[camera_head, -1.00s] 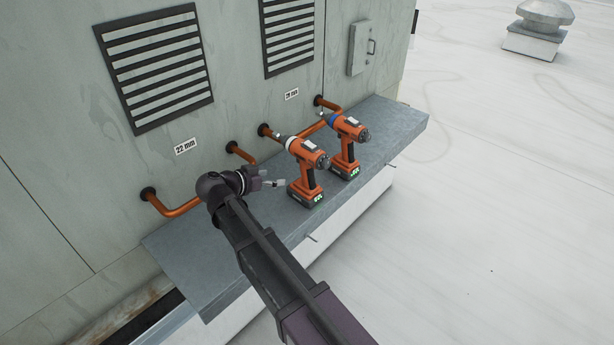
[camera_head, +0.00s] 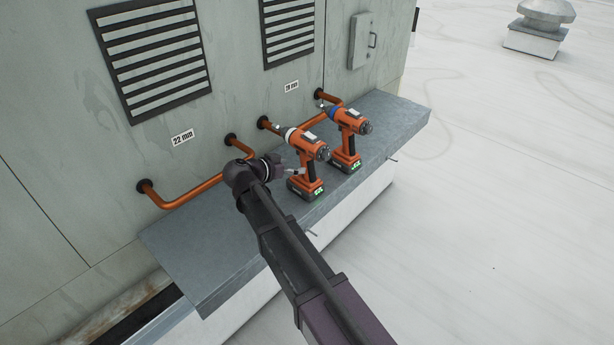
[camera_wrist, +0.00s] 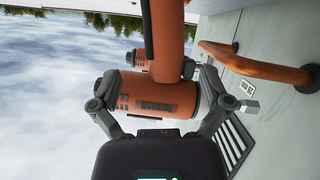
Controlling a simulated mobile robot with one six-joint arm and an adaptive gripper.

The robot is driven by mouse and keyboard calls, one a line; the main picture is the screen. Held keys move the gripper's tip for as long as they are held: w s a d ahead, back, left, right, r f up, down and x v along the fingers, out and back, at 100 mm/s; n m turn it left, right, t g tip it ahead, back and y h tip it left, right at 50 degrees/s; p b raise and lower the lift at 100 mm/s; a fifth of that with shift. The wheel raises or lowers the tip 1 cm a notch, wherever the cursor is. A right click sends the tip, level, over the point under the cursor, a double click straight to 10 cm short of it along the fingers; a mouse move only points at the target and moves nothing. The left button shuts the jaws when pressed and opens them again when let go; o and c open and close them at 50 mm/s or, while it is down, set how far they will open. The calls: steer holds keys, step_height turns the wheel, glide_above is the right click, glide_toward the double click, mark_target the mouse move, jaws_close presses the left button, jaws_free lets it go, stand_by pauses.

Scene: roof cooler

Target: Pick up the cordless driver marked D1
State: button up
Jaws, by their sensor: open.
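Two orange cordless drivers stand upright on the grey ledge. The nearer white-collared driver (camera_head: 307,150) has a dark battery with a green-lit front. The blue-collared driver (camera_head: 350,125) stands behind it to the right. I cannot read a D1 mark on either. My gripper (camera_head: 289,171) is at the left of the white-collared driver, its tips close to the handle. In the wrist view, my gripper (camera_wrist: 160,92) is open, with fingers on either side of an orange cylindrical body (camera_wrist: 155,97). Whether they touch it is unclear.
The ledge (camera_head: 200,258) runs along a grey cabinet wall with louvred vents (camera_head: 160,65). Copper pipes (camera_head: 190,190) stick out of the wall behind the drivers, close to my gripper. Thin pins project from the ledge front. The ledge's left part is clear.

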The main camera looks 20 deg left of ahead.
mark_target(303, 163)
steer(key=shift+w+d+f, duration=0.15)
steer(key=shift+w+d, duration=0.05)
steer(key=shift+w, duration=0.15)
steer(key=shift+b+x, duration=1.15)
steer(key=shift+x, duration=1.5)
steer(key=shift+a+f, duration=0.1)
steer(key=shift+a, duration=0.05)
jaws_close()
steer(key=shift+r+p, duration=0.25)
steer(key=shift+p, duration=0.05)
